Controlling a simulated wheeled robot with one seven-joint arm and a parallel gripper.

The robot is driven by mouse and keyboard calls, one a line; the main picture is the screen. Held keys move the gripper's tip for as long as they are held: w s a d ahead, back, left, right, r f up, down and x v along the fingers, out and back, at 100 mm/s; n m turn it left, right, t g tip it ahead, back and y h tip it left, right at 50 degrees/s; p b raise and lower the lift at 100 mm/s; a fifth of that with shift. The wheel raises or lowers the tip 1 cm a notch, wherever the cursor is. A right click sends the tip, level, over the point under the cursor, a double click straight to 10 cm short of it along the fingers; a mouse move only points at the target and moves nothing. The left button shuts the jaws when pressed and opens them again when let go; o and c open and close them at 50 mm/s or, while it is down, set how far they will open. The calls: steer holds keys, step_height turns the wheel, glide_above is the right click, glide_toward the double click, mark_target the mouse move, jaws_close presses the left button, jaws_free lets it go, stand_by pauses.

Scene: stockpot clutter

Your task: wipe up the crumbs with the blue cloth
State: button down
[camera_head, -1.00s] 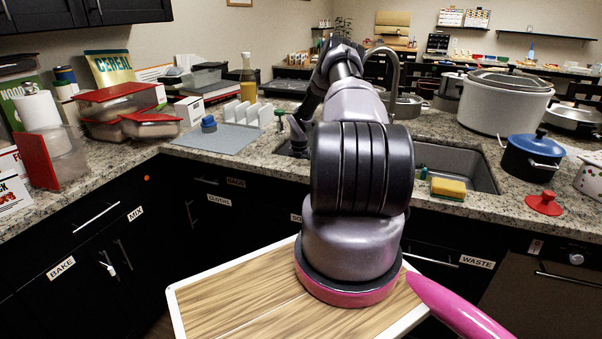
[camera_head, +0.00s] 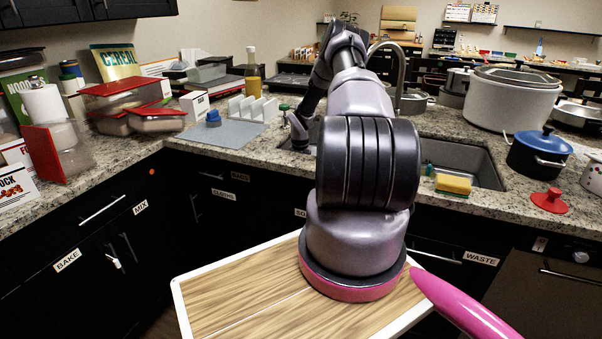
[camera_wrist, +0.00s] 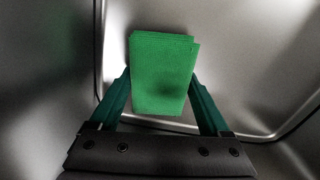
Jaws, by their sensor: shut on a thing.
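My gripper (camera_wrist: 160,100) is shut on a green folded cloth (camera_wrist: 162,75), which sits between its teal fingers in the wrist view. The grey metal sink basin surrounds them there. In the head view the end of my arm is at the left part of the sink (camera_head: 470,160), and the held cloth is hidden. A small blue thing (camera_head: 213,117) lies on the grey mat (camera_head: 225,134) left of the sink. It may be the blue cloth, but it is too small to tell. I cannot make out any crumbs.
A yellow sponge (camera_head: 453,184) lies on the sink's front edge. A tap (camera_head: 385,48) rises behind the sink. A white rack (camera_head: 252,108) stands on the mat. Food boxes crowd the left counter.

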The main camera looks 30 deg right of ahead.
steer(key=shift+s+a+f, duration=0.15)
steer(key=shift+f, duration=0.05)
steer(key=shift+s+a, duration=1.05)
steer(key=shift+a, duration=0.25)
steer(key=shift+r, duration=0.2)
step_height(320, 180, up, 20)
steer(key=shift+w, duration=0.15)
steer(key=shift+d, duration=0.1)
stand_by(0.6)
